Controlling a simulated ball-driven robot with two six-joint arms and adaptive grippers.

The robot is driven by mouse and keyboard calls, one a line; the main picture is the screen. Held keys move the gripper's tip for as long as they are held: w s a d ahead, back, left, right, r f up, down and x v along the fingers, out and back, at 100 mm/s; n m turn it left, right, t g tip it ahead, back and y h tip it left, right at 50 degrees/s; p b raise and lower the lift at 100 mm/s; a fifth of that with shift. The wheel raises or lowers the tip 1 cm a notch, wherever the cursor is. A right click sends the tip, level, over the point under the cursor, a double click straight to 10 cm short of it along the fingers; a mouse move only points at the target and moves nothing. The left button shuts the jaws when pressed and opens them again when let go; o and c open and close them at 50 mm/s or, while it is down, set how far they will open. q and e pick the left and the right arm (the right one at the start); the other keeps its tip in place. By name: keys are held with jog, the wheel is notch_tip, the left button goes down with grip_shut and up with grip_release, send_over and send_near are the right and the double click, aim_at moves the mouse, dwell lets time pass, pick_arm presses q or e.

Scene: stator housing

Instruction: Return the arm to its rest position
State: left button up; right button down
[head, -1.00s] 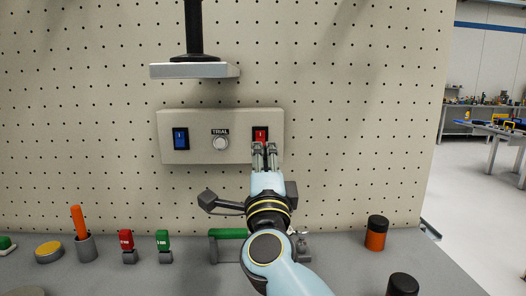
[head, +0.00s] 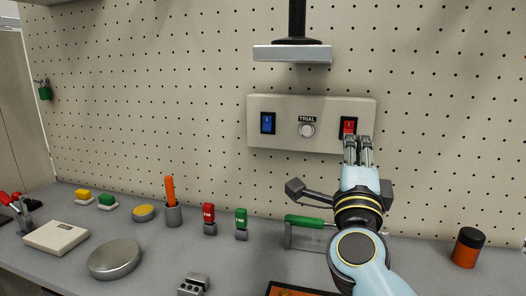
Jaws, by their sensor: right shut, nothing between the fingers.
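My right gripper (head: 358,150) is in the head view, right of centre, at the end of my light blue arm. Its fingers are shut with nothing between them and point up, just below and in front of the red switch (head: 348,125). I cannot tell whether the fingertips touch the control box. The red switch sits at the right of a beige control box (head: 280,135) on the pegboard. A round button (head: 306,130) under a "TRIAL" label is in the middle, and a blue switch (head: 267,123) is at the left. My left gripper is out of view.
A grey plate on a black post (head: 291,53) hangs above the box.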

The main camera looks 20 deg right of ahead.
jog(key=s+a+f+n+g+y, duration=0.5)
jog(key=a+f+n+y, duration=0.55)
jog(key=n+y, duration=0.75)
jog(key=s+d+f+n+g+h, duration=0.4)
jog(key=s+f+g, duration=0.15)
jog(key=s, duration=0.55)
jog(key=s+d+f+n+g+h, duration=0.4)
jog(key=s+f, duration=0.3)
jog(key=s, duration=0.5)
notch_tip(320, 180, down, 30)
jog(key=s+d+m+g+b, duration=0.1)
jog(key=d+g+b, duration=0.15)
jog(key=b, duration=0.35)
jog(key=s+f+g+b, duration=0.1)
jog(key=s+f+b, duration=0.4)
jog(key=s+f, duration=1.4)
notch_tip(320, 180, down, 3)
jog(key=shift+d+f+y, duration=0.1)
jog(key=shift+d+y, duration=0.3)
